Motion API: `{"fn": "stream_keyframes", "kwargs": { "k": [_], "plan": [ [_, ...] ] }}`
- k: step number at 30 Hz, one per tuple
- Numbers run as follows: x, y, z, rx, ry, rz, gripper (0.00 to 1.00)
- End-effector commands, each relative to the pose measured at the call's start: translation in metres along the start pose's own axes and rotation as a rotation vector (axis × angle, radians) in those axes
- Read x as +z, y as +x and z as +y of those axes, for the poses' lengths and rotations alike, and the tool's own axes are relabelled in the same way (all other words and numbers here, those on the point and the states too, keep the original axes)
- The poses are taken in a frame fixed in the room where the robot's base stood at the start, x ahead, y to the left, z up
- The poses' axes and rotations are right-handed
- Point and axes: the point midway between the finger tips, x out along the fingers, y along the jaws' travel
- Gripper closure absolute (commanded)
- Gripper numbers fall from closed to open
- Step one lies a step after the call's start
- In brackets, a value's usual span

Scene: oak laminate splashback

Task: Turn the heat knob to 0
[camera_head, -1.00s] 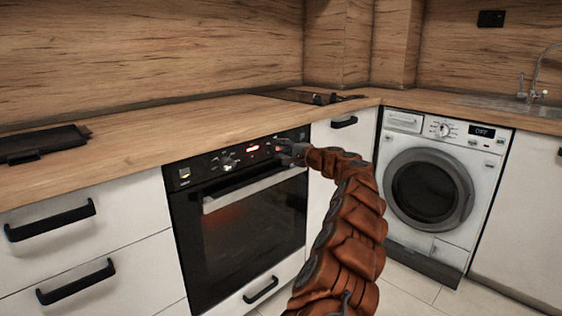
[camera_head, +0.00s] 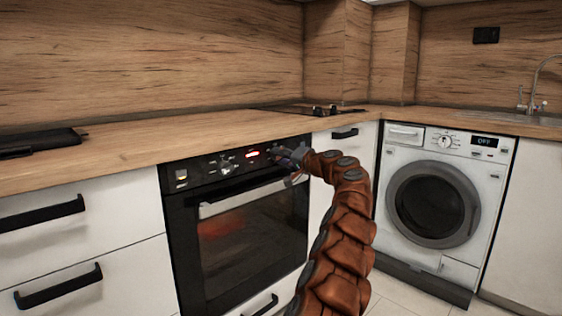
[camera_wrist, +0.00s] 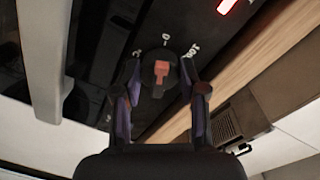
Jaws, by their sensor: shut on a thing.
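The heat knob (camera_wrist: 161,73) is a round dark dial with a reddish raised grip, seen in the wrist view on the black oven panel (camera_wrist: 105,22). In the head view my gripper (camera_head: 285,154) is at the right end of the panel and hides the knob there. The oven (camera_head: 240,230) has a glass door with an orange glow inside.
Another oven knob (camera_head: 227,167) and a lit red display (camera_head: 252,153) are left of my gripper. The silver oven handle (camera_head: 245,196) runs below the panel. The wooden worktop (camera_head: 160,147) is above it. A washing machine (camera_head: 440,200) stands to the right.

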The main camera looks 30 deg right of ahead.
Motion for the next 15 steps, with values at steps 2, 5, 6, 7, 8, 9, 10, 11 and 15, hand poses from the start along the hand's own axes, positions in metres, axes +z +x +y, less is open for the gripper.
{"fn": "stream_keyframes", "kwargs": {
  "k": [2,5,6,7,8,9,10,11,15],
  "plan": [
    [0.0009,0.0006,0.0005,0.001,-0.006,-0.001,0.93],
    [0.0008,0.0006,0.0001,0.001,-0.008,-0.001,0.93],
    [0.0008,0.0006,0.0001,0.001,-0.008,-0.001,0.93],
    [0.0008,0.0006,0.0000,0.001,-0.008,-0.002,0.93],
    [0.0008,0.0006,0.0000,0.001,-0.008,-0.002,0.93],
    [0.0008,0.0006,0.0001,0.001,-0.008,-0.002,0.93],
    [0.0008,0.0006,0.0000,0.001,-0.008,-0.002,0.93],
    [0.0008,0.0006,0.0000,0.000,-0.008,-0.002,0.93],
    [0.0007,0.0006,-0.0001,0.000,-0.007,-0.001,0.49]
  ]
}}
